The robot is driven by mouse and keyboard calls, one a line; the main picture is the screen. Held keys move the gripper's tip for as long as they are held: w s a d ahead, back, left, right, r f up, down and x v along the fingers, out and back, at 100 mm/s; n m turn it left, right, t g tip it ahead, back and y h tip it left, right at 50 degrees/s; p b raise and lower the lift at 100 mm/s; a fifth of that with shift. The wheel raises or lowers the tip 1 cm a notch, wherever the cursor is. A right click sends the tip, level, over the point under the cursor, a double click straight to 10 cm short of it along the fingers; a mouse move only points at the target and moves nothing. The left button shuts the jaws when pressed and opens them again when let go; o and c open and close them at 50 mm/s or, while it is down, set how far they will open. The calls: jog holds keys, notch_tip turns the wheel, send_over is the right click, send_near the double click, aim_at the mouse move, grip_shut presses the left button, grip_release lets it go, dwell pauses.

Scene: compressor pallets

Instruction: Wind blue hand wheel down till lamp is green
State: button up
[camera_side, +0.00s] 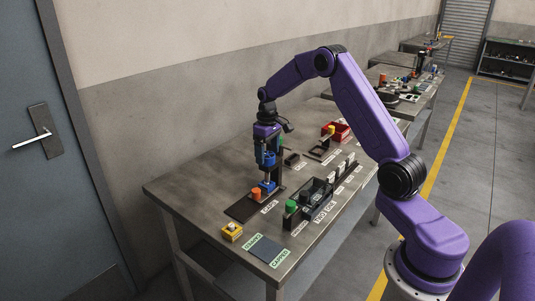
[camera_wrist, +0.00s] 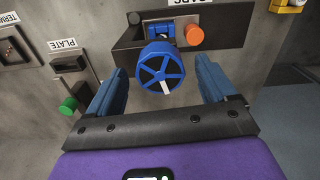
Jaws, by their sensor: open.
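The blue spoked hand wheel (camera_wrist: 160,66) is in the middle of the wrist view, with one pale mark on its lower rim. My gripper (camera_wrist: 162,76) is open, its blue fingers to the left and right of the wheel, with gaps on both sides. In the side view my gripper (camera_side: 266,160) points down above a small station with a blue part (camera_side: 268,186) at its base. The wheel cannot be told apart from my fingers there. An orange cylinder (camera_wrist: 195,35) stands beside the wheel and shows in the side view (camera_side: 256,193). I cannot tell whether it is the lamp.
A dark plate (camera_wrist: 243,22) lies under the station. A green knob (camera_wrist: 69,105) stands to the left in the wrist view. A yellow box (camera_side: 231,231), a dark pad (camera_side: 265,248) and dark bins (camera_side: 318,196) are on the bench. A red tray (camera_side: 341,132) is farther back.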

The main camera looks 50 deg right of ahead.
jog(key=shift+f, duration=0.4)
jog(key=shift+c, duration=0.3)
jog(key=c, duration=1)
jog(key=shift+m, duration=0.6)
jog(key=o, duration=1.1)
jog(key=shift+c, duration=0.2)
